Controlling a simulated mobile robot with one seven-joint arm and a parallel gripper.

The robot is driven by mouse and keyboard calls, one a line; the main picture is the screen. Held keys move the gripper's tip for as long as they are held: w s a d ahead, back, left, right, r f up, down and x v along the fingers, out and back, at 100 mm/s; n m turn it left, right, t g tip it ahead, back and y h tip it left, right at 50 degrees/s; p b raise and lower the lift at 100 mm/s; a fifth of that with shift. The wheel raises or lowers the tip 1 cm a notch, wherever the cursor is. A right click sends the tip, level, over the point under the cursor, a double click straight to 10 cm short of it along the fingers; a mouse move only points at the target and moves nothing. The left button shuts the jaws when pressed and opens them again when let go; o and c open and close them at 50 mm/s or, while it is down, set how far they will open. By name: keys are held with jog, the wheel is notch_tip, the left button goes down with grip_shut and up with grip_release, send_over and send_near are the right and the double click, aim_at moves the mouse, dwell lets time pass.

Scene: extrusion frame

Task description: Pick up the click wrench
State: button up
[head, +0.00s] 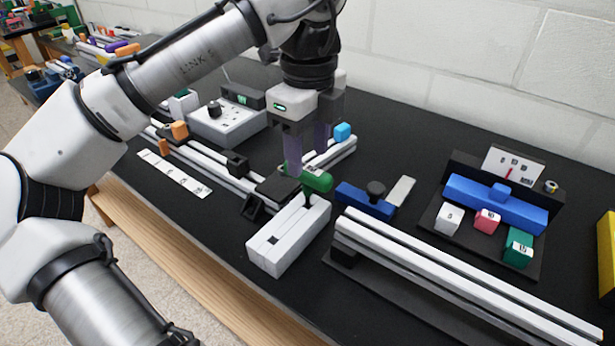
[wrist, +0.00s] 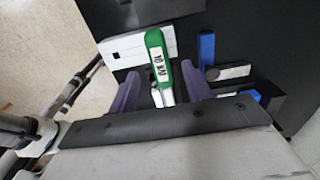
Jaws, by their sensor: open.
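The click wrench appears to be the green-handled tool (head: 318,181) at the far end of a white slotted block (head: 272,258). In the wrist view its green handle (wrist: 158,50) has a white label with dark lettering, and a pale part continues toward my gripper. My gripper (head: 307,165) is open and points down over the tool. In the wrist view the two purple fingers of my gripper (wrist: 161,78) stand on either side of the handle, with gaps visible. I cannot tell how far the fingertips reach down beside it. The gripper hides part of the tool.
A blue tool with a black knob (head: 366,201) lies right of the block. Aluminium rails (head: 455,275) run along the front right. A rack with a blue bar (head: 495,204) and numbered cubes stands farther right. A grey control box (head: 228,122) is behind left.

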aim_at(308, 167)
jog(key=shift+f, duration=3.05)
jog(key=c, duration=1.1)
jog(key=shift+o, duration=0.2)
notch_tip(308, 167, up, 10)
jog(key=shift+r, duration=0.1)
jog(key=o, duration=0.5)
jog(key=shift+c, duration=0.2)
grip_shut()
notch_tip(308, 167, up, 6)
jog(key=p, duration=0.9)
jog(key=shift+r+p, duration=0.25)
jog(key=shift+p, duration=0.1)
